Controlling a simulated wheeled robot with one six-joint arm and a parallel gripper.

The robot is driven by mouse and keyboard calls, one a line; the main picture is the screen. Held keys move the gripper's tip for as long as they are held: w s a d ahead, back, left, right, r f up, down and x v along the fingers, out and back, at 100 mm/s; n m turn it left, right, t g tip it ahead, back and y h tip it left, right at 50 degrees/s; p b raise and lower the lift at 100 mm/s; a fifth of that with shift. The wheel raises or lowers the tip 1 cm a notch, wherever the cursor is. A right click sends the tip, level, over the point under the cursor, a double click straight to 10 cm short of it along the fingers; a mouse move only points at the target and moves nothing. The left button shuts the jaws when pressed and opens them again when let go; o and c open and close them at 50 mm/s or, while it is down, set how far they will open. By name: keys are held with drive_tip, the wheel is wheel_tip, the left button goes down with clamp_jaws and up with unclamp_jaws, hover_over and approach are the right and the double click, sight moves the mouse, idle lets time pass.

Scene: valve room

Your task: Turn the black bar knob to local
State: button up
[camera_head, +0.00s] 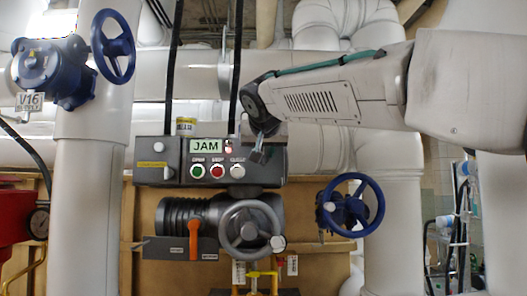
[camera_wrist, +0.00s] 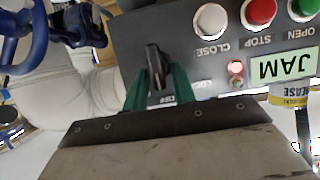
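The black bar knob (camera_wrist: 157,62) sits on the dark grey control panel (camera_wrist: 125,35) in the wrist view, which shows the panel upside down. Its bar stands nearly along the picture's vertical, tilted slightly. My gripper (camera_wrist: 161,78) has its green fingers on either side of the knob, apart from each other, with the bar between them; firm contact is not visible. Small white labels lie beside the knob, partly hidden by the fingers and too blurred to read surely. In the head view my gripper (camera_head: 260,153) is at the panel's right end and hides the knob.
Green (camera_head: 197,170), red (camera_head: 217,171) and white (camera_head: 237,171) buttons and a JAM display (camera_head: 206,146) are left of my gripper. A grey handwheel (camera_head: 249,231) and orange lever (camera_head: 193,240) are below. A blue handwheel (camera_head: 350,205) stands lower right.

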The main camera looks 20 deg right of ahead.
clamp_jaws()
drive_tip(key=shift+a+f, duration=0.1)
drive_tip(key=shift+a, duration=0.05)
drive_tip(key=shift+n, duration=0.4)
drive_tip(key=n+h, duration=0.1)
drive_tip(key=n, duration=0.1)
drive_tip(key=a+n+h, duration=0.1)
drive_tip(key=n+h, duration=0.1)
drive_tip(key=n, duration=0.1)
drive_tip(key=f+n+h, duration=0.1)
drive_tip(key=n+h, duration=0.1)
drive_tip(key=shift+w+a+g, duration=0.15)
drive_tip(key=shift+w+g, duration=0.05)
drive_tip(key=shift+g, duration=0.1)
drive_tip(key=shift+n+h, duration=0.3)
